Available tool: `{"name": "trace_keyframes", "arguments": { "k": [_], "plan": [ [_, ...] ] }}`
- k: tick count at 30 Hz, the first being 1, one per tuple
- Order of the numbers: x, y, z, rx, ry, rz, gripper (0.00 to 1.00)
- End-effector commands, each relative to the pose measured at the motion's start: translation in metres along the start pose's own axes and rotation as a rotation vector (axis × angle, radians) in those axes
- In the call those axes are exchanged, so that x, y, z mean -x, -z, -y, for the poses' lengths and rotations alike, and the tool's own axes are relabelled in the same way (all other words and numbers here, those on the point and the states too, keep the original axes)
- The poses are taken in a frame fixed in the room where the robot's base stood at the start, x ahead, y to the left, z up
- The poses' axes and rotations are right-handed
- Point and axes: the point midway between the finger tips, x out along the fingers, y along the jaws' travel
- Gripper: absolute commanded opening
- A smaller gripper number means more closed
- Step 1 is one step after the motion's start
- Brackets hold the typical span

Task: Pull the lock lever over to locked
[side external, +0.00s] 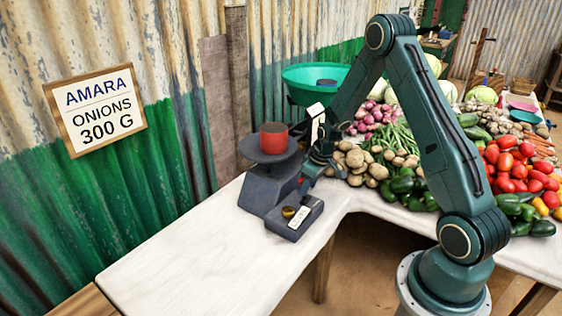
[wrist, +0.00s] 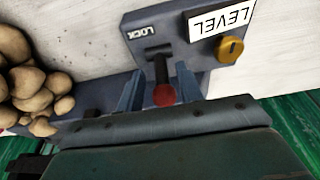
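The lock lever (wrist: 164,94) has a dark stem and a red ball knob. In the wrist view its stem leans from a slot by the LOCK label (wrist: 139,32) toward my gripper. My gripper (wrist: 160,76) is open, with one finger on each side of the lever and a gap visible on both sides. In the side view my gripper (side external: 309,180) is low beside the grey balance (side external: 268,190); its fingers and the lever are small and partly hidden there. The lever's control box (side external: 294,221) sits on the white counter.
A brass knob (wrist: 230,48) and LEVEL label (wrist: 220,18) are on the same box. A red cylinder (side external: 273,138) stands on the balance pan, and a green bowl (side external: 300,90) is behind. Potatoes (side external: 358,165) lie close to my gripper. The front counter (side external: 200,250) is clear.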

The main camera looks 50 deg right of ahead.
Motion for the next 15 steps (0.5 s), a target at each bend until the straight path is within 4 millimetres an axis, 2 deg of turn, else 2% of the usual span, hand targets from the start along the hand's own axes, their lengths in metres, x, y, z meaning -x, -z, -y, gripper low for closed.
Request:
{"name": "trace_keyframes", "arguments": {
  "k": [15],
  "plan": [
    [0.0011, -0.0041, -0.0001, 0.0, 0.0, 0.001, 0.36]
  ]
}}
